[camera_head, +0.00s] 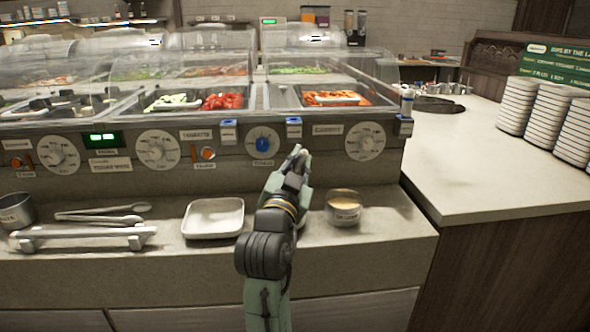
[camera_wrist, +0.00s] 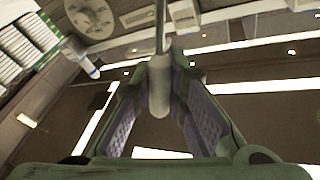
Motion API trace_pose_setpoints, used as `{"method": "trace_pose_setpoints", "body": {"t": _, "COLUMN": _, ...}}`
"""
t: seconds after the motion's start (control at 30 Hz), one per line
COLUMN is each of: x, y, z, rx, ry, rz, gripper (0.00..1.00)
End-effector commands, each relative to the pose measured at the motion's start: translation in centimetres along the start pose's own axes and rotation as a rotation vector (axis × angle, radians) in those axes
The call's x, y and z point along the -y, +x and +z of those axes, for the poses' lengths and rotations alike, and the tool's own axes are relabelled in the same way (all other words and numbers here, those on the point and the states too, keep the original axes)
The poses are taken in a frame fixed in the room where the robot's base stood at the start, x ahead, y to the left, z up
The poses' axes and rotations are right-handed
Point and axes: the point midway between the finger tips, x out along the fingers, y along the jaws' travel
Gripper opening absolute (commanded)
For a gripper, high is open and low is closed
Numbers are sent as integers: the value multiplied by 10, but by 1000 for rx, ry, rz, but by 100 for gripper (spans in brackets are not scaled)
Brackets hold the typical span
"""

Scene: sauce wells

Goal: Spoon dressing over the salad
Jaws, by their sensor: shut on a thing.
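My gripper (camera_head: 298,158) is raised in front of the counter's dial panel, close to the blue knob. In the wrist view its two jaws (camera_wrist: 160,108) are closed around a slim light-grey handle (camera_wrist: 158,88) with a rounded end. The handle's thin shaft runs toward the top edge, and its far end is out of view. A small metal cup (camera_head: 343,212) with a pale yellowish filling, perhaps the dressing, stands on the ledge right of my arm. A pale rim shows partly behind my arm; what it belongs to is hidden. I cannot identify the salad for sure.
An empty-looking white square dish (camera_head: 213,220) sits left of my arm. Further left are utensils (camera_head: 103,214), a rack (camera_head: 82,238) and a metal pot (camera_head: 16,211). Clear covers (camera_head: 330,68) stand over the food wells. Plate stacks (camera_head: 553,120) stand on the right counter.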

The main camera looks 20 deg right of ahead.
Motion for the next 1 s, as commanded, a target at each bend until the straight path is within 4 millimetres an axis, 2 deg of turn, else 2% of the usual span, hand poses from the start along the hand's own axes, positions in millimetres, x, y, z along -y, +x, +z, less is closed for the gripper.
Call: {"method": "trace_pose_setpoints", "body": {"t": 1.0, "x": -35, "y": -18, "z": 12, "rx": -166, "ry": 324, "rz": -2, "gripper": 0}}
